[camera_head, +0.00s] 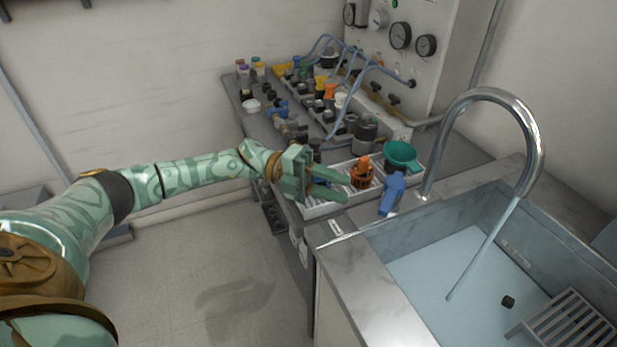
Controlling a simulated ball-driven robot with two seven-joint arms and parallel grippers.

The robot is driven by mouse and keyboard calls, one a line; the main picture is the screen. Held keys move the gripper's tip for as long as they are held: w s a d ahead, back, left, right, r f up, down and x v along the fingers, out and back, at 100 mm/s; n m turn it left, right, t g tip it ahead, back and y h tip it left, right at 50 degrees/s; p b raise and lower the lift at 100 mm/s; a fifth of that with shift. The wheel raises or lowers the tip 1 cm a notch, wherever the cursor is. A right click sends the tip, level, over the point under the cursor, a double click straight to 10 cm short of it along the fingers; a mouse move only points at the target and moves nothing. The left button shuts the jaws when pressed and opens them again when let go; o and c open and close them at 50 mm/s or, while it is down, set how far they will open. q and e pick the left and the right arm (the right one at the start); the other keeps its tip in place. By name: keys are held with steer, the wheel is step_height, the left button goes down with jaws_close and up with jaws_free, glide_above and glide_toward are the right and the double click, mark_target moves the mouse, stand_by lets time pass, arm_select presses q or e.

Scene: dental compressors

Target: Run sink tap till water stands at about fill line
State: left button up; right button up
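The chrome sink tap (532,150) arches over the sink (385,290) on the right. A thin stream of water (485,245) runs from its spout into the basin. The basin holds a pale blue surface that looks like water; its depth is hard to judge. A small pale marking (516,254) shows on the far basin wall; I cannot tell whether it is the fill line. A blue upright piece (392,194) stands left of the tap's base. My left gripper (346,188) is open and empty, left of the blue piece and apart from it. My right gripper is out of view.
A white tray (318,211) with an orange-brown item (362,172) lies by my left gripper. A green funnel (401,156) stands behind the blue piece. A slatted rack (568,325) and a small dark object (508,301) are in the sink. Hoses and fittings crowd the back bench.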

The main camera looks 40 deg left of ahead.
arm_select(q)
steer(key=a, duration=0.6)
steer(key=shift+s+b, duration=0.3)
steer(key=shift+s, duration=0.1)
stand_by(1.0)
stand_by(1.3)
